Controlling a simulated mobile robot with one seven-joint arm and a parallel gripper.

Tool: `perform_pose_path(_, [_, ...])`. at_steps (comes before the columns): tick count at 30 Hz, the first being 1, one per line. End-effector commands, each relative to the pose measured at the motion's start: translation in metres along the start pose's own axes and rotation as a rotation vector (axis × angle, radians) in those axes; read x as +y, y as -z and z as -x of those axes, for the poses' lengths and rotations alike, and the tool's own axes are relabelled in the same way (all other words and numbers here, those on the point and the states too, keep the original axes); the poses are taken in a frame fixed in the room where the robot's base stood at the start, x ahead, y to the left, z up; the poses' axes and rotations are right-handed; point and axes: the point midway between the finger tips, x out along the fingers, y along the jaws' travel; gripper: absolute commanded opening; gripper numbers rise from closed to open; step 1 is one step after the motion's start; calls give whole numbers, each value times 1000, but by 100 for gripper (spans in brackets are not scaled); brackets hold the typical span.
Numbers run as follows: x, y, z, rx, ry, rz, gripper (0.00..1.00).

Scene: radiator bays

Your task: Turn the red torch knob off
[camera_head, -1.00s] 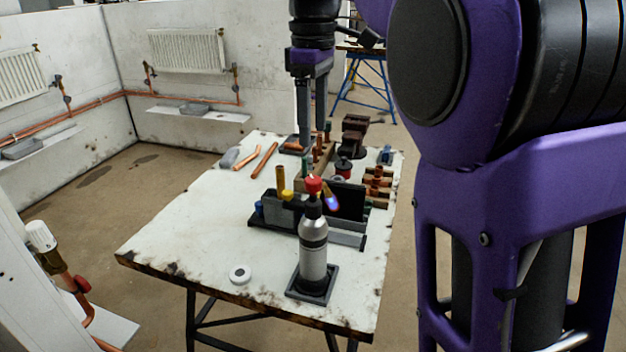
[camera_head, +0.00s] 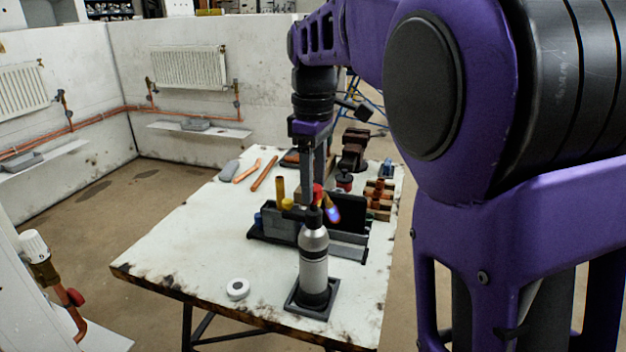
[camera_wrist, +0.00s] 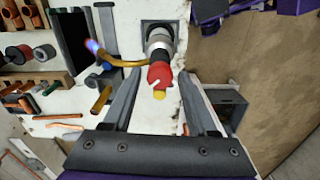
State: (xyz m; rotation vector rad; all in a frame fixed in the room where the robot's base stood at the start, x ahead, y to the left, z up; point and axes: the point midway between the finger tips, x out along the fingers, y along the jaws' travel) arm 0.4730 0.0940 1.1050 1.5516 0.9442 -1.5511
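The torch is a silver and black cylinder (camera_head: 313,262) standing upright in a black square base (camera_head: 312,300) near the front of the table. Its red knob (camera_wrist: 160,75) has a white mark and shows in the wrist view between my fingers, and is partly hidden behind a finger in the head view (camera_head: 318,193). A blue-violet flame burns at the brass nozzle tip (camera_wrist: 104,54). My gripper (camera_wrist: 158,88) is open, pointing down over the torch, one finger on each side of the knob. I see gaps between the fingers and the knob.
A white tape roll (camera_head: 238,289) lies left of the torch. Copper pipes (camera_head: 263,173) and a vise (camera_head: 353,150) are farther back. The table's left part is clear.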

Motion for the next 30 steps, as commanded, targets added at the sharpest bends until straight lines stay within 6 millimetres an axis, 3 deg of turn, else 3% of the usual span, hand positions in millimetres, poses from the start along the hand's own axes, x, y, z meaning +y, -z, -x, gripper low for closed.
perform_pose_path(1, [0, 0, 0, 0, 0, 0, 47])
perform_pose_path(9, [0, 0, 0, 0, 0, 0, 0])
perform_pose_path(20, [0, 0, 2, -1, 1, -32, 0])
perform_pose_path(30, [0, 0, 4, -1, 3, -243, 0])
